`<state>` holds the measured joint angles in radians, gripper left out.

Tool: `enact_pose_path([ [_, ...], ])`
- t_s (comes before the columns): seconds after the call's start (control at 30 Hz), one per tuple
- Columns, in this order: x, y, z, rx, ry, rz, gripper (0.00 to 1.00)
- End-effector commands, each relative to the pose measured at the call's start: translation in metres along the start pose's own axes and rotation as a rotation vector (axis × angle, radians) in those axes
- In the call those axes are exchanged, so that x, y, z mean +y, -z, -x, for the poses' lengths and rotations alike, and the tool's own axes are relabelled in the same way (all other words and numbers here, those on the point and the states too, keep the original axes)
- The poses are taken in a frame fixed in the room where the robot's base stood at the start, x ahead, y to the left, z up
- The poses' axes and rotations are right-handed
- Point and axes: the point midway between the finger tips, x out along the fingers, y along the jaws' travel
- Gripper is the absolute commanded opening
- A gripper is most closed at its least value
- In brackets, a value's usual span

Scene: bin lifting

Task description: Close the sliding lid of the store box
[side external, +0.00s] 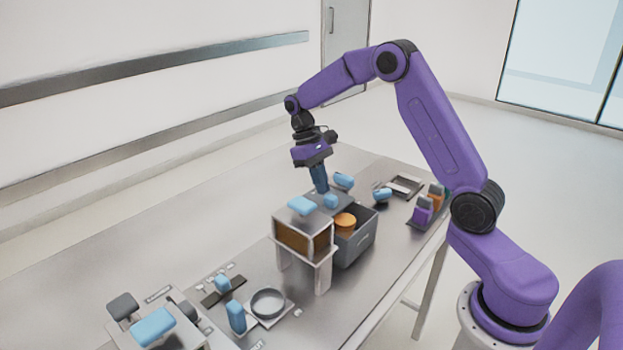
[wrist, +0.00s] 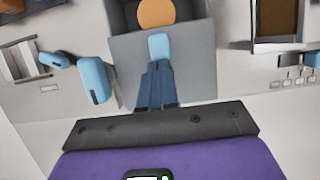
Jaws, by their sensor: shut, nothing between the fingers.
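The grey store box (side external: 360,240) stands on the table and is partly open, with an orange round item (side external: 345,222) showing inside. Its grey sliding lid (wrist: 190,65) covers the part nearest my gripper in the wrist view. The lid carries a light blue handle (wrist: 158,46), which also shows in the side view (side external: 330,202). My gripper (wrist: 157,66) points down at the lid with its blue fingers shut and empty. The fingertips are right beside the handle; whether they touch it I cannot tell.
A pale stand with a brown-fronted compartment and a blue handle (side external: 301,206) is close beside the box. Blue-handled fixtures (side external: 343,181) are behind it. A round dish (side external: 268,303) and more blue handles (side external: 236,316) occupy the near table. The left table is bare.

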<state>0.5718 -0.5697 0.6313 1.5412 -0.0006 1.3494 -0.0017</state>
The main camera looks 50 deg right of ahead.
Motion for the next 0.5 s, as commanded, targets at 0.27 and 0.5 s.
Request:
enact_pose_path([
  [0.27, 0.000, -0.035, -0.014, -0.002, 0.000, 0.000, 0.00],
  [0.5, 0.000, -0.063, -0.025, -0.002, -0.001, 0.001, 0.00],
])
